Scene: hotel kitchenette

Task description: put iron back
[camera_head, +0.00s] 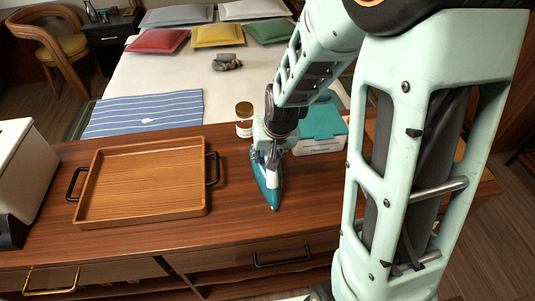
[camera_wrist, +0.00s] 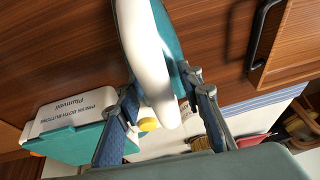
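The iron (camera_head: 267,182) is teal and white. In the head view it is at the middle of the wooden counter, just right of the tray, with its pointed end towards the counter's front edge. My gripper (camera_head: 272,148) is at its upper end. In the wrist view the white and teal iron (camera_wrist: 160,70) lies between the two fingers of my gripper (camera_wrist: 161,85). The fingertips are close to its sides on both sides; whether they press on it is unclear. I cannot tell whether the iron touches the counter.
A wooden tray (camera_head: 145,182) with black handles lies left of the iron. A white box with a teal lid (camera_head: 322,122) stands right behind it, also in the wrist view (camera_wrist: 72,118). A lidded jar (camera_head: 244,122) stands behind. A white appliance (camera_head: 22,172) is at far left.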

